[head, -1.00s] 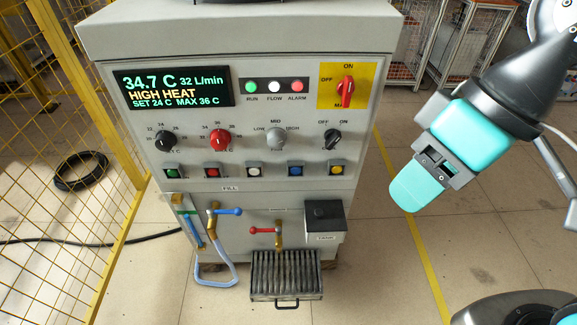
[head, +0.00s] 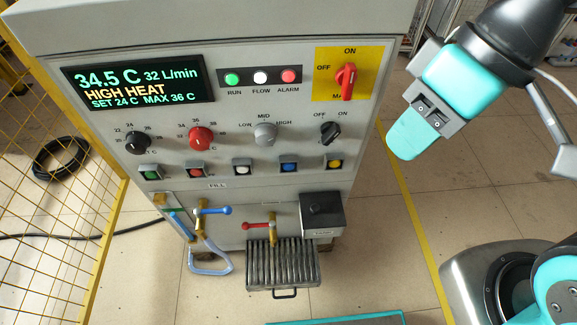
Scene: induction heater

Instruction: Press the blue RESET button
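The blue button (head: 289,164) sits in a dark square frame in the button row on the front of the grey machine (head: 130,194). It is between a white button (head: 243,168) and a yellow button (head: 334,162). Its label is too small to read. My gripper (head: 402,145) hangs in the air to the right of the machine, apart from the panel and pointing down and left. Its turquoise fingertip shows as one piece, so I cannot tell if it is open or shut. I see nothing held in it.
The display (head: 138,82) reads 34.5 C and HIGH HEAT. Knobs sit above the buttons, with a red main switch (head: 346,80) at upper right. Valve handles (head: 212,211), a black box (head: 322,212) and a slatted tray (head: 282,268) are below. A yellow fence (head: 62,200) stands left.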

